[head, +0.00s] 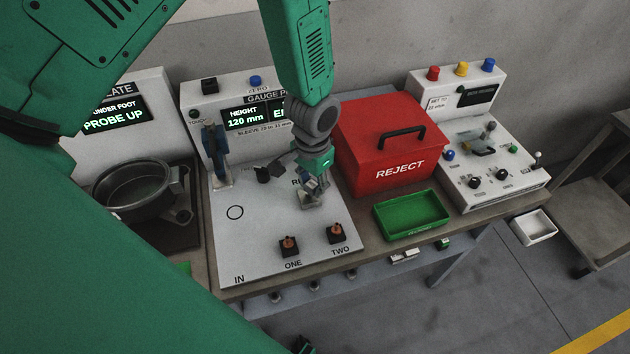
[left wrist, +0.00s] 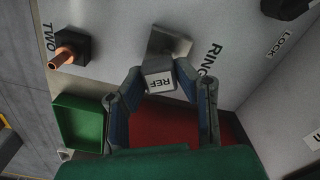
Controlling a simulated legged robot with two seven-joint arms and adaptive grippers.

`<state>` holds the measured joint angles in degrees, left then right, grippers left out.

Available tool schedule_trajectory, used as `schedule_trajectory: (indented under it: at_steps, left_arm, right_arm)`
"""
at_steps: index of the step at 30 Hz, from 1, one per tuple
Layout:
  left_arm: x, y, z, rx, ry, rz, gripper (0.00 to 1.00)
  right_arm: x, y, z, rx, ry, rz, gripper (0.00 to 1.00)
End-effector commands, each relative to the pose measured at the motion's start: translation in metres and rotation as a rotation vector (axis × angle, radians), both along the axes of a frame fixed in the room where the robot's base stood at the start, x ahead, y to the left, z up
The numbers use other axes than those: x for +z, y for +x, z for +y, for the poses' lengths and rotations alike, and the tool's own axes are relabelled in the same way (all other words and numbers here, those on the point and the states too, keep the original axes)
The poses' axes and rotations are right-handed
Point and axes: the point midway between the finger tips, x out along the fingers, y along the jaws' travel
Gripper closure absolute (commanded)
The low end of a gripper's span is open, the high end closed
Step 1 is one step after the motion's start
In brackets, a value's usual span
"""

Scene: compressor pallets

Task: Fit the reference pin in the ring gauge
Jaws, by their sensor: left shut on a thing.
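My left gripper (head: 313,184) is over the back right of the white gauge plate, beside the printed word RING. The block's bore is hidden. My right gripper is not in view.
Copper pieces stand in black holders ONE (head: 289,246) and TWO (head: 336,233) at the plate's front. A red REJECT box (head: 390,140) and green tray (head: 411,214) are to the right. A blue-handled post (head: 215,155) stands left. The plate's front left is clear.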

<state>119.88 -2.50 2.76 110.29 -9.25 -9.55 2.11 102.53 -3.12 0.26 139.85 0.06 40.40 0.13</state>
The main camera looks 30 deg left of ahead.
Motion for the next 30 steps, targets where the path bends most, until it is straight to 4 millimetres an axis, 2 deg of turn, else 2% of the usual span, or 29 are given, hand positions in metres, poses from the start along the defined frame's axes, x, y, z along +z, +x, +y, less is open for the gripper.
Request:
schedule_trajectory:
  at_steps: [13,25,30]
  left_arm:
    - [0.002,0.000,-0.007,-0.002,0.007,-0.001,1.00]
    - [0.001,0.000,0.008,0.003,-0.006,0.000,1.00]
    - [0.001,0.000,0.008,0.002,-0.006,-0.001,1.00]
  right_arm:
    - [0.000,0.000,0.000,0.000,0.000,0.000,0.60]
    - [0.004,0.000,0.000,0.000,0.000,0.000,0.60]
    - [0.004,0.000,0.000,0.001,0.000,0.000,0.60]
